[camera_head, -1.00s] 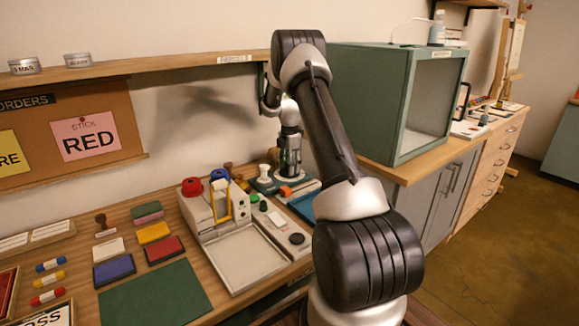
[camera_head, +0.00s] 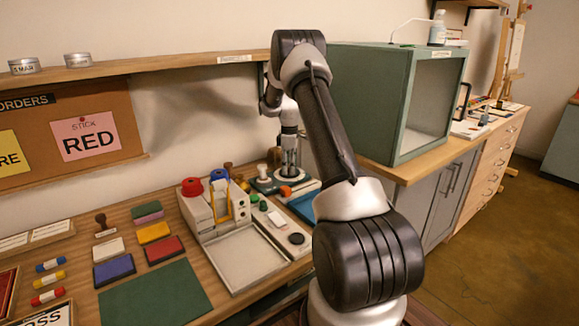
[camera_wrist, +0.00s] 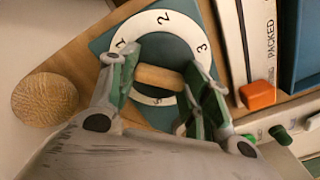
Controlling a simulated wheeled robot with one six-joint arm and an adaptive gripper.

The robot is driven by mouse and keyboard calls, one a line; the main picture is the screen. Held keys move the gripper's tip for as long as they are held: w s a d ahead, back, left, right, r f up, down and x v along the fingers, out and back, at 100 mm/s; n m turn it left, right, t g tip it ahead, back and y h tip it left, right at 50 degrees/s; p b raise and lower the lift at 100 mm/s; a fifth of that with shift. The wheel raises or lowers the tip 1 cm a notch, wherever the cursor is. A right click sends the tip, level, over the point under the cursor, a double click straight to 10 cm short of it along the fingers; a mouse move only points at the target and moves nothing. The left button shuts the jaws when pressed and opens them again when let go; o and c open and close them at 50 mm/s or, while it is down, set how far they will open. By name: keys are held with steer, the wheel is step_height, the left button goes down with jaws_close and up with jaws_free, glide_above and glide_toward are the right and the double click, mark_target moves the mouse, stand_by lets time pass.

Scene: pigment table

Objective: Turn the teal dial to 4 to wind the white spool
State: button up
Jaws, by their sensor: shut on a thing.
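The teal dial (camera_wrist: 105,42) has a teal base and a white ring with numbers. I read 1, 2 and 3; another mark is partly covered at the bottom. A pale wooden grip bar (camera_wrist: 158,77) crosses its centre. My gripper (camera_wrist: 157,82) is shut on this bar, one finger at each end side of it. Which number the bar points to I cannot tell. In the head view my gripper (camera_head: 289,167) points straight down over the dial. A small white object, likely the white spool (camera_head: 262,170), stands just left of it.
A round wooden knob (camera_wrist: 45,98) is close beside the dial. An orange block (camera_wrist: 257,94) lies on its other side, near a blue tray (camera_head: 303,207). A white machine (camera_head: 205,212) stands to the left. The green cabinet (camera_head: 385,95) is close on the right.

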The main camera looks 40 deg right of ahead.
steer(key=m, duration=0.5)
steer(key=shift+m, duration=0.3)
steer(key=m, duration=2.9)
steer(key=shift+m, duration=2.6)
